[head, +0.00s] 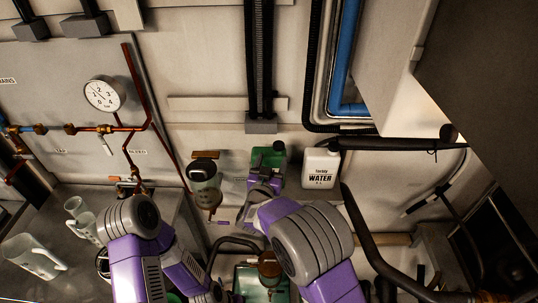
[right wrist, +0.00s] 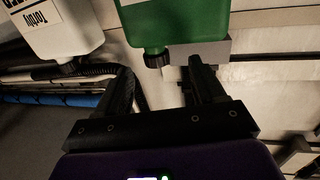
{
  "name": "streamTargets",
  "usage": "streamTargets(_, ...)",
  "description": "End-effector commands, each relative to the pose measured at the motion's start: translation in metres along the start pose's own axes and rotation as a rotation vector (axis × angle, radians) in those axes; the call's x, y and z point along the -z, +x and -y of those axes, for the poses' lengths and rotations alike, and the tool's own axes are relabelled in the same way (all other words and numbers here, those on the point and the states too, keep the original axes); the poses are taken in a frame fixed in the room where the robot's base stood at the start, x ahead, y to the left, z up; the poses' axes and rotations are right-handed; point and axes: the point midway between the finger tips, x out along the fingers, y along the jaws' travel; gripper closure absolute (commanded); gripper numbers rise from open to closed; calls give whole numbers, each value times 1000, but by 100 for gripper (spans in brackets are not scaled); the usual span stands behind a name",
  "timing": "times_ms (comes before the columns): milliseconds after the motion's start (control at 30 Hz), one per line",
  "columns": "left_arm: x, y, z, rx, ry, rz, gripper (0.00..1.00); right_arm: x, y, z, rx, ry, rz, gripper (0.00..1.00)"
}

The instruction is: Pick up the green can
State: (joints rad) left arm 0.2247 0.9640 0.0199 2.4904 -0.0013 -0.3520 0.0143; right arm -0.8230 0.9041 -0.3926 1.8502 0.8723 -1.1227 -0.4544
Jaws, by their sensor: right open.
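The green can (head: 268,157) stands at the back, right of centre, in the head view. My right gripper (head: 263,184) is in front of it and covers its lower part in that view. In the right wrist view the green can (right wrist: 178,22) fills the top middle, its dark cap pointing towards my gripper. My right gripper (right wrist: 162,72) is open there, with one finger on each side of the cap's direction and nothing held between them. I cannot tell whether a finger touches the can. My left arm comes in at the lower left; its gripper does not show.
A white water container (head: 321,168) stands right of the green can and shows in the right wrist view (right wrist: 55,28). A grey-green cylinder (head: 204,176) is to the left. Clear jugs (head: 33,257) stand at lower left. A dark pipe (head: 375,240) runs at the right.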

Motion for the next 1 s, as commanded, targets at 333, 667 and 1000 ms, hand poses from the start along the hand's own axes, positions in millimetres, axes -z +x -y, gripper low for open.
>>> streamTargets(333,-1,-5,-2,0,0,1,57,5,32,-2,-8,2,-18,31)
streamTargets(667,-1,-11,-4,0,0,1,57,1,72,-6,-5,4,-17,31)
streamTargets(1000,-1,-11,-4,0,0,1,57,0,74,-6,-4,4,-16,42)
